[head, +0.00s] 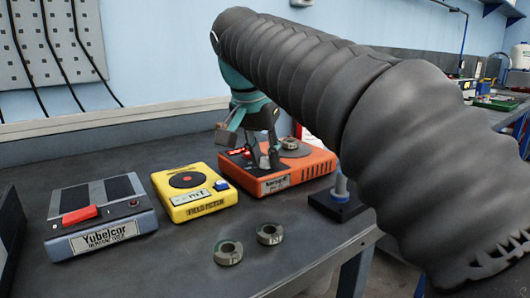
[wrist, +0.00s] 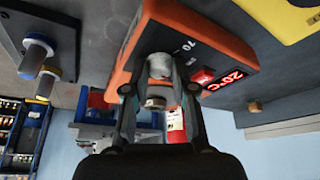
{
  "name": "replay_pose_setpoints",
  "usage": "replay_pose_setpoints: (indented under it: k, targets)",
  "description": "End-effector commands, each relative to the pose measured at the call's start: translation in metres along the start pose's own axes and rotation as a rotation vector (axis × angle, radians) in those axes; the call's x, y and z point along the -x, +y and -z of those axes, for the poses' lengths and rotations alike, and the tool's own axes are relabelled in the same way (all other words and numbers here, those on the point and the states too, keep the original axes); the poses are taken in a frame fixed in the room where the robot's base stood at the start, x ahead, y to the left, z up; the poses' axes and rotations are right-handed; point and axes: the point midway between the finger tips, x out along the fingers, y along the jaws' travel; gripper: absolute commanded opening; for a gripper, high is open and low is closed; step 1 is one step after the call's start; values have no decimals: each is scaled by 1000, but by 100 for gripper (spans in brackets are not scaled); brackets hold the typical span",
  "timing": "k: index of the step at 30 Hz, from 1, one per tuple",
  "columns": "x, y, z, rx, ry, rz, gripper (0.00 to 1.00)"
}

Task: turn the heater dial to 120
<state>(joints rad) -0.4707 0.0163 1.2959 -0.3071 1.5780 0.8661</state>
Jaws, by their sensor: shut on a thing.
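The orange heater (head: 318,167) stands on the dark bench, with a round grey plate carrying a ring on top. In the wrist view the heater (wrist: 215,38) shows a lit red display (wrist: 223,81) that seems to read 20°C, and scale marks such as 70 beside the dial. My gripper (head: 262,163) reaches down onto the heater's top. In the wrist view my gripper (wrist: 159,90) is closed around a pale grey cylindrical knob, the dial (wrist: 159,66). The dial's pointer cannot be made out, and my fingers hide the dial in the head view.
A yellow device (head: 205,208) stands left of the heater, and a grey device with a red switch (head: 100,226) farther left. Two metal rings (head: 229,252) (head: 270,234) lie in front. A dark block with a grey-blue post (head: 341,188) stands at the right near the bench edge.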

Motion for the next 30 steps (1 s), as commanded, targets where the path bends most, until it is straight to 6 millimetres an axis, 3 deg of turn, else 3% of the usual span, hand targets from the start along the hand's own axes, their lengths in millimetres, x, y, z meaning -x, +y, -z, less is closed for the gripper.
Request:
replay_pose_setpoints:
  k: [12,26,27,29,30]
  targets:
    - [-1,-2,-1,-127,-4,-55,0]
    - [-1,-2,-1,-135,-5,-59,0]
    - [-1,-1,-1,-135,-5,-59,35]
    - [-1,-1,-1,-135,-5,-59,50]
    - [-1,-1,-1,-135,-4,-58,50]
